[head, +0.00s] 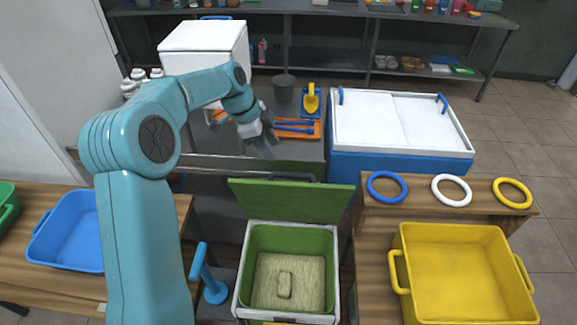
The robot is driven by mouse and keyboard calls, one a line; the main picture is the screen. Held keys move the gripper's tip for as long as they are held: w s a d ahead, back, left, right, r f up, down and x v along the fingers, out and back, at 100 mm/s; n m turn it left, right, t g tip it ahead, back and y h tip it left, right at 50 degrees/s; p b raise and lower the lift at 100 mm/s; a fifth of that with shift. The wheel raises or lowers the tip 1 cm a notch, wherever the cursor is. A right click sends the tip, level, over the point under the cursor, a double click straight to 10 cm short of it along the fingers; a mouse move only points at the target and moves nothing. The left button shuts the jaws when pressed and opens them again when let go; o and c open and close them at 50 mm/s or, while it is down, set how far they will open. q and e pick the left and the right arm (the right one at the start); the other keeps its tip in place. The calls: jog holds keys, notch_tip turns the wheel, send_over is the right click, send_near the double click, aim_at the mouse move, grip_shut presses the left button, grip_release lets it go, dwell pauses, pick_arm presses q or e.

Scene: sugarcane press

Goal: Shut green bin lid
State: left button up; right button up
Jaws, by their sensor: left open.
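The green bin (245,268) stands at the lower middle of the head view, with a pale rim and green inner walls. Its green lid (292,200) is open and stands up at the bin's far edge. A small pale block-like thing lies on the bin's floor. My left gripper (268,148) is open and empty. It is in the air beyond the lid and a little to its left in the picture, apart from it. My right gripper is not in view.
A blue basin (68,232) stands on the left wooden table and a yellow basin (460,270) at the right. Blue, white and yellow rings lie beyond the yellow basin. A blue-handled lever (198,262) stands left of the bin. A white-topped blue chest (400,165) is behind.

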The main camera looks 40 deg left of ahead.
aim_at(288, 173)
pick_arm(q)
jog(key=p+x, duration=0.2)
jog(key=x, duration=0.9)
jog(key=shift+s, duration=0.3)
jog(key=shift+w, duration=0.1)
jog(key=shift+c, duration=0.2)
jog(key=shift+w+f, duration=0.1)
jog(key=shift+w, duration=0.05)
jog(key=c, duration=0.6)
grip_shut()
